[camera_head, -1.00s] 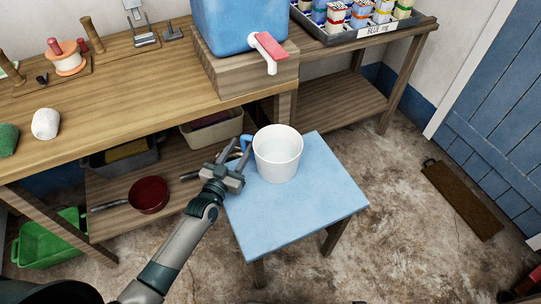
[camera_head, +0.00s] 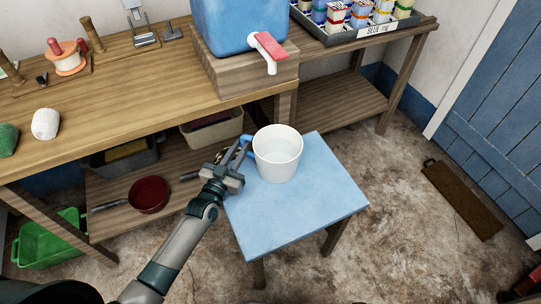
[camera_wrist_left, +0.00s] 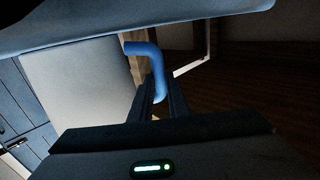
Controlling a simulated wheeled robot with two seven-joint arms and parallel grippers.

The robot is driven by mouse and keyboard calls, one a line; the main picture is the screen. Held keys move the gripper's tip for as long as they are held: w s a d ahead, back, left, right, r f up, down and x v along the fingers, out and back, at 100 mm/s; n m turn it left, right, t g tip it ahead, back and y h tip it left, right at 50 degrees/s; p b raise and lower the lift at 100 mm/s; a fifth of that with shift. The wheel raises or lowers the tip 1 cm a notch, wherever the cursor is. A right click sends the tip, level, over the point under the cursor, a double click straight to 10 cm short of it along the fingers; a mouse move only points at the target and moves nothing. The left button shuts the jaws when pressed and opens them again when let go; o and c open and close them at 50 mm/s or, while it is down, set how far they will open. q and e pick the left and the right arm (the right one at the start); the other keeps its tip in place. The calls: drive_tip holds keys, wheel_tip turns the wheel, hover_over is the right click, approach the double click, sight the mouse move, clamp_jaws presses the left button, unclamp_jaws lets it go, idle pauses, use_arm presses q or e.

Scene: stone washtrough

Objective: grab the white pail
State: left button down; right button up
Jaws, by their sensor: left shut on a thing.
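The white pail (camera_head: 278,158) stands upright on the small blue table (camera_head: 290,220). Its blue handle (camera_head: 246,142) sticks out on the left side. My left gripper (camera_head: 240,152) reaches in from the lower left and is shut on this handle. In the left wrist view the blue handle (camera_wrist_left: 157,65) runs down between the two fingers of the left gripper (camera_wrist_left: 160,95), with the pail's pale wall (camera_wrist_left: 80,85) to its left. The pail's far side is hidden. My right gripper is not in view.
A wooden bench (camera_head: 130,105) runs behind, with a blue water container (camera_head: 238,25) whose tap (camera_head: 270,55) overhangs close behind the pail. A red pan (camera_head: 149,194) and a beige bin (camera_head: 212,130) sit on the lower shelf.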

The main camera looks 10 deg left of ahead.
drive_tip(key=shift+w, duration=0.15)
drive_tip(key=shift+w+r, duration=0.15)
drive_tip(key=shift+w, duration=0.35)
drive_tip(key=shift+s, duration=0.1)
use_arm(q)
drive_tip(key=shift+r, duration=0.2)
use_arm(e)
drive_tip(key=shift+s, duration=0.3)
use_arm(q)
drive_tip(key=shift+r, duration=0.1)
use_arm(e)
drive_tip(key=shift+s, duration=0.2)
